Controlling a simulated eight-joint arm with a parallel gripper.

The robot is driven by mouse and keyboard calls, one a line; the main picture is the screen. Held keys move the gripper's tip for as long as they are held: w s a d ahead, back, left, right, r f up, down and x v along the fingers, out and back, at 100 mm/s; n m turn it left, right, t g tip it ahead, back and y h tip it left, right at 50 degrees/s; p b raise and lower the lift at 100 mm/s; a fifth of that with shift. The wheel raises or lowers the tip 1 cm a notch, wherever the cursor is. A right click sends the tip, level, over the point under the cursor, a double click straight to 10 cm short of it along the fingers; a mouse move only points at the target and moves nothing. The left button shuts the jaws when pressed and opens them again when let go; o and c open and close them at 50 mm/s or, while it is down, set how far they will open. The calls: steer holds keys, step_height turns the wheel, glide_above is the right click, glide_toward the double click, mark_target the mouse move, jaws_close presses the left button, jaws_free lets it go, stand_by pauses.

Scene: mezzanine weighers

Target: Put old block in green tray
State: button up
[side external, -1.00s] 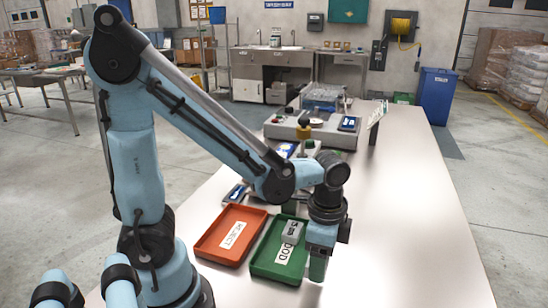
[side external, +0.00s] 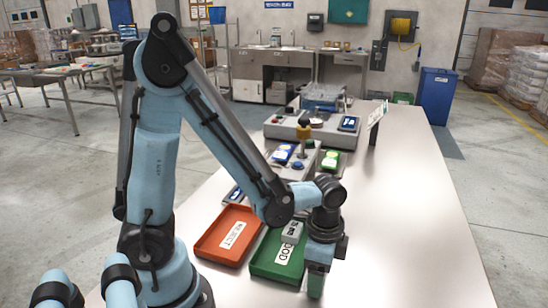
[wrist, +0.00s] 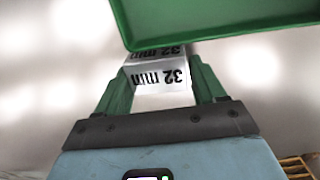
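In the side view my gripper (side external: 316,290) is low over the table, just right of the green tray (side external: 266,264), and hides the held block. The green tray carries a white label whose visible letters read "OD". Its edge also shows in the wrist view (wrist: 215,25), just beyond the block. Another small grey block (side external: 292,232) sits in the green tray.
An orange tray (side external: 228,235) labelled "REJECT" stands left of the green tray. Weighers with displays (side external: 300,128) stand farther back on the table. The right side of the table (side external: 410,220) is clear.

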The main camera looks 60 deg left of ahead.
steer(key=shift+o, duration=1.3)
steer(key=a+r+n+t, duration=0.4)
steer(key=r+n+t, duration=0.2)
steer(key=r, duration=0.7)
steer(key=shift+n, duration=1.1)
steer(key=shift+o, duration=0.4)
steer(key=shift+w+a+r+n+t, duration=0.15)
steer(key=shift+a+n+t, duration=0.1)
steer(key=shift+n+t, duration=0.25)
